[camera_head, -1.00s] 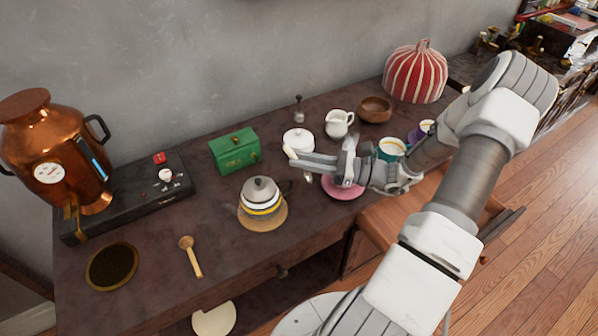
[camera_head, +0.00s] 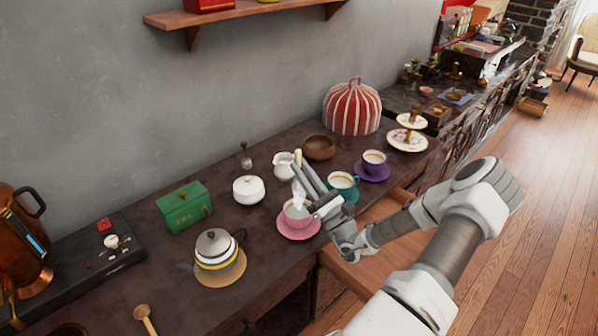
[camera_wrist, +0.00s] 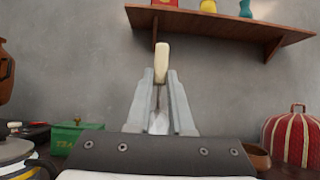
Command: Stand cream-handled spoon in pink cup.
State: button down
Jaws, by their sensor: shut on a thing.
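The cream-handled spoon (camera_head: 297,158) is in my gripper (camera_head: 302,177). In the wrist view its cream handle (camera_wrist: 161,62) points up between the two finger tips (camera_wrist: 160,80), with the metal part below. The pink cup (camera_head: 297,216) stands on a pink saucer (camera_head: 286,232) on the dark table. My fingers and the spoon overlap the cup's upper right side in the head view. I cannot tell whether the spoon's lower end is inside the cup or above it. The cup does not show in the wrist view.
A teal cup (camera_head: 342,182) is close at the right, partly behind my gripper, with a purple cup (camera_head: 374,158) beyond. A wall shelf (camera_wrist: 225,27) hangs above.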

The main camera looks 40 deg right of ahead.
jog(key=shift+f+b, duration=3.65)
jog(key=shift+f, duration=1.5)
jog(key=c, duration=0.7)
grip_release()
jog(key=shift+r, duration=0.1)
jog(key=s+d+r+p, duration=0.1)
jog(key=s+r, duration=0.2)
jog(key=s+d+r+p, duration=0.2)
jog(key=s+r, duration=0.2)
jog(key=s+d+r+p, duration=0.1)
jog(key=s+d+r, duration=0.1)
jog(key=s+r, duration=0.1)
jog(key=shift+s+d+r, duration=0.1)
jog(key=shift+s+r, duration=0.15)
jog(key=shift+r, duration=0.15)
